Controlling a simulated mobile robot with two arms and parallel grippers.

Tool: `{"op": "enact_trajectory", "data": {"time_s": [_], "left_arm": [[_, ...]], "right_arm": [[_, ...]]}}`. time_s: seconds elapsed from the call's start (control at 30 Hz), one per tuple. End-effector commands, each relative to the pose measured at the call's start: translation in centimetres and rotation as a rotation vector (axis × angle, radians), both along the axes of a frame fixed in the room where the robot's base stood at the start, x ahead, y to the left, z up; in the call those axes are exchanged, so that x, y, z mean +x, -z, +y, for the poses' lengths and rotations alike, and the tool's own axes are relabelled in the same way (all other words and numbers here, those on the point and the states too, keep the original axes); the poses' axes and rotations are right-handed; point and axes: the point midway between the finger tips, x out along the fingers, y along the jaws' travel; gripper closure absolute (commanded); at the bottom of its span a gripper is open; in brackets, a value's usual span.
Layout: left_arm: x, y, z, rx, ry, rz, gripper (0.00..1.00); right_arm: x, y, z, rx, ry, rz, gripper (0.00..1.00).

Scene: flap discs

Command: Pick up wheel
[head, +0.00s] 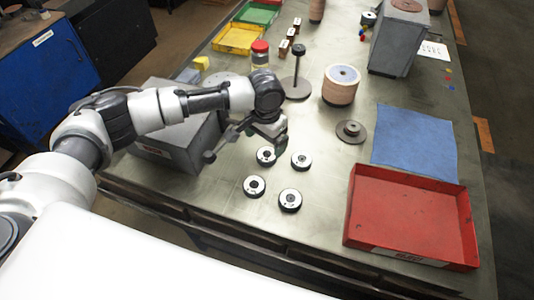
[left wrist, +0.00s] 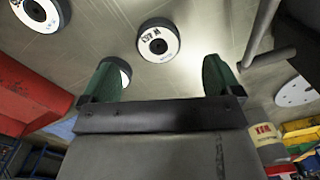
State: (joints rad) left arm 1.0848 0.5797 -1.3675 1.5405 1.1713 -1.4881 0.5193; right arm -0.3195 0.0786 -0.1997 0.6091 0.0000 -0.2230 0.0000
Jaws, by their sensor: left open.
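Several small wheels, black discs with white printed faces, lie flat on the metal table in the head view: a back left wheel (head: 266,156), a back right wheel (head: 301,161), a front left wheel (head: 254,186) and a front right wheel (head: 290,199). My left gripper (head: 272,138) hangs just behind the back wheels, above the table. In the left wrist view its green-padded fingers (left wrist: 160,82) are apart with nothing between them. One wheel (left wrist: 158,40) shows beyond the gap, another (left wrist: 42,14) at upper left, and a third is partly hidden by the left-hand finger. My right gripper is not in view.
A red tray (head: 362,213) stands at right front, a blue mat (head: 415,140) behind it. A grey box (head: 165,155) sits left, under my left arm. A disc stack (head: 341,86), a spindle stand (head: 298,70) and a small flanged part (head: 351,132) stand farther back.

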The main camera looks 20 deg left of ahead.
Motion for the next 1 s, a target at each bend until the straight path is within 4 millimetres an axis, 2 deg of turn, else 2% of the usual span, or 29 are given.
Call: {"op": "enact_trajectory", "data": {"time_s": [0.13,0.3,0.4,0.53,0.73,0.77,1.0], "left_arm": [[-0.1,0.9,0.0,0.001,0.001,-0.001,0.07],[-0.7,3.2,-0.1,0.002,0.001,0.002,0.07],[-0.7,4.7,-0.2,0.0,0.0,0.001,0.07],[-0.7,5.7,-0.1,0.001,0.001,0.0,0.07],[-0.7,5.8,-0.1,0.001,0.001,-0.001,0.07],[-0.7,5.8,-0.1,0.0,0.001,-0.001,0.09],[-0.7,5.8,-0.1,0.0,0.001,-0.001,0.46]], "right_arm": [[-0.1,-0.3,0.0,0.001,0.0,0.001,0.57],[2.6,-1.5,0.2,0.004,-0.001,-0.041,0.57],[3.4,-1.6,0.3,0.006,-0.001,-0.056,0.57],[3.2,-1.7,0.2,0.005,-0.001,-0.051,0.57],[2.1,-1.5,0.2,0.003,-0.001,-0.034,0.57],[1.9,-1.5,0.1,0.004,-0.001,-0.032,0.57],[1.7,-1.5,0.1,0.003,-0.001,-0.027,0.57]]}}
